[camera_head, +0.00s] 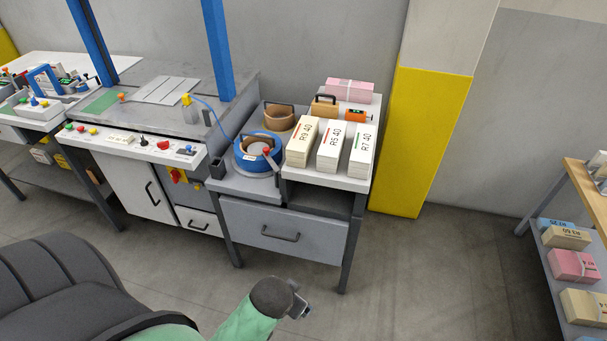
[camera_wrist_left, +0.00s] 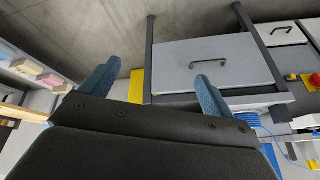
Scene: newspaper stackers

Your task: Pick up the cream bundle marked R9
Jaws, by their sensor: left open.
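The cream bundle marked R9 40 (camera_head: 301,143) stands on the tray top of the grey cabinet, leftmost of three labelled bundles. Beside it are the bundle marked R5 40 (camera_head: 331,147) and the bundle marked R7 40 (camera_head: 362,150). My left gripper (camera_head: 302,307) is low in front of the cabinet, well apart from the bundles. In the left wrist view its two blue fingers (camera_wrist_left: 157,72) are spread with nothing between them. That view is upside down and does not clearly show the R9 bundle. My right gripper is not seen.
A blue tape roll (camera_head: 258,151) sits left of the bundles. A pink bundle (camera_head: 349,90) and an orange device (camera_head: 357,116) lie behind them. The cabinet drawer (camera_head: 283,233) faces me. A yellow column (camera_head: 422,140) stands right. Floor between cabinet and right-hand shelf (camera_head: 578,270) is clear.

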